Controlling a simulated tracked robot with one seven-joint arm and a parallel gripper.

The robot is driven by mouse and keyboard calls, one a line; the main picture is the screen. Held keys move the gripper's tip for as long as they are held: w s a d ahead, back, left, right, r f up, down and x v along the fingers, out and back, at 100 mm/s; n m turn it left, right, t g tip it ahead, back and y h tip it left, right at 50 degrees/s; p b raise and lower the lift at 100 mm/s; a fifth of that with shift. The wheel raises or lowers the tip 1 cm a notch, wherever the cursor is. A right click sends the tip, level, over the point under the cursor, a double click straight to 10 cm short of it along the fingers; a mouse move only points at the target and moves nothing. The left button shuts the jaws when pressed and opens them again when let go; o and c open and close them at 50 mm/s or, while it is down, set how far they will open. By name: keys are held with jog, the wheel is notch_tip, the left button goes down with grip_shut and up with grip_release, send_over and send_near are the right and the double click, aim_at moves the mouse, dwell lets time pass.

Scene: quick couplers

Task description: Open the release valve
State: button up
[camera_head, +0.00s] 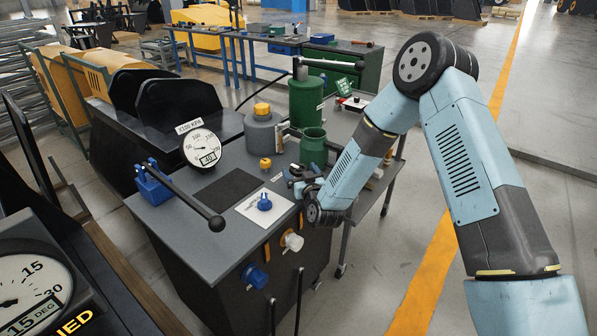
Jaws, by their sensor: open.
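A blue knob (264,203) stands on a white plate (280,209) on top of the dark grey bench; it looks like a valve knob, but its label is too small to read. A black lever with a ball end (190,197) runs from a blue base (152,183) on the left of the bench. A round gauge (201,147) stands behind it. My gripper (294,177) is open, small and partly hidden by my wrist, above the bench's right edge. It is to the right of and behind the blue knob, apart from it. I see nothing held in it.
Blue (255,276) and white (292,241) couplers stick out of the bench front. A yellow knob (265,163), a grey cylinder with a yellow top (263,133) and green cylinders (306,100) stand behind. A large gauge (30,290) is at lower left.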

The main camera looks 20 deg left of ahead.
jog(key=shift+w+a, duration=0.25)
jog(key=shift+w, duration=0.1)
jog(key=c, duration=1)
jog(key=shift+o, duration=0.2)
jog(key=shift+n+g+y, duration=0.3)
jog(key=shift+y, duration=0.1)
jog(key=n+g+y, duration=0.4)
jog(key=g, duration=0.1)
jog(key=shift+w+d+f+y, duration=0.1)
jog(key=shift+w+d+y, duration=0.05)
jog(key=shift+d+y, duration=0.15)
jog(key=n+g+y, duration=0.1)
jog(key=n+g, duration=0.1)
jog(key=n+g+y, duration=0.1)
jog(key=n+g, duration=0.1)
jog(key=g, duration=0.1)
jog(key=shift+w+g, duration=0.15)
jog(key=shift+g, duration=0.15)
jog(key=shift+w+n+g+y, duration=0.1)
jog(key=shift+n+g+y, duration=0.2)
jog(key=shift+n+g, duration=1.8)
jog(key=shift+g, duration=0.7)
